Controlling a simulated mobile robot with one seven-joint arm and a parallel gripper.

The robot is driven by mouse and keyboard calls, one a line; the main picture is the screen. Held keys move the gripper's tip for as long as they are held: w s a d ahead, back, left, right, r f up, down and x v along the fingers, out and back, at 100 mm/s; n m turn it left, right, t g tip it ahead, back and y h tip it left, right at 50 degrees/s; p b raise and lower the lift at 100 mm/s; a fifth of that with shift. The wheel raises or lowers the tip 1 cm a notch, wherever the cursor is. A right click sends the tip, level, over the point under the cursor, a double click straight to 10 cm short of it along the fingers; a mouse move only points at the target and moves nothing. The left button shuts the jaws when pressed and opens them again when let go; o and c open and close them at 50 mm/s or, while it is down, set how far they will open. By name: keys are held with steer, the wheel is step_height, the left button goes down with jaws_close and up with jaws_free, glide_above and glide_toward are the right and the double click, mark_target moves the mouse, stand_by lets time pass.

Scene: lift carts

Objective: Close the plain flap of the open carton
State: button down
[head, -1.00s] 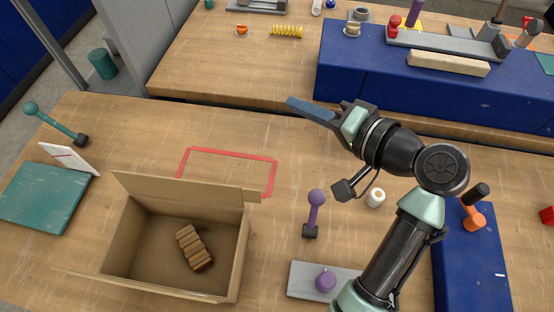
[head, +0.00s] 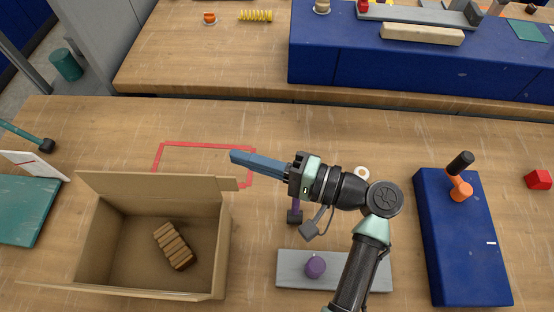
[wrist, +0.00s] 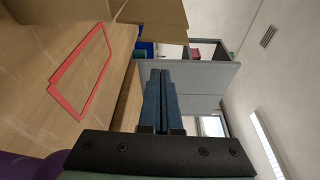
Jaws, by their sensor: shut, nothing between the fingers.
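The open carton (head: 222,250) is a brown box on the wooden table at lower left in the head view. Its back flap (head: 135,186) stands up and leans outward. A small flap end (head: 228,184) juts out at the back right corner, and a front flap (head: 120,292) spreads outward. A stack of brown blocks (head: 173,246) lies inside. Which flap is plain, I cannot tell. My gripper (head: 234,157) has blue fingers pressed together, empty, above the table just beyond the back right corner. In the wrist view its fingers (wrist: 165,76) point toward carton cardboard (wrist: 152,33) at the top.
A red taped outline (head: 208,145) lies behind the carton. A teal board (head: 25,210) lies left.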

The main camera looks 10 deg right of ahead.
steer(key=s, duration=0.2)
steer(key=s+p, duration=0.1)
steer(key=shift+s+a+r, duration=0.15)
steer(key=shift+s+a, duration=0.15)
steer(key=shift+s, duration=0.1)
steer(key=shift+w+b, duration=0.1)
steer(key=shift+b, duration=0.4)
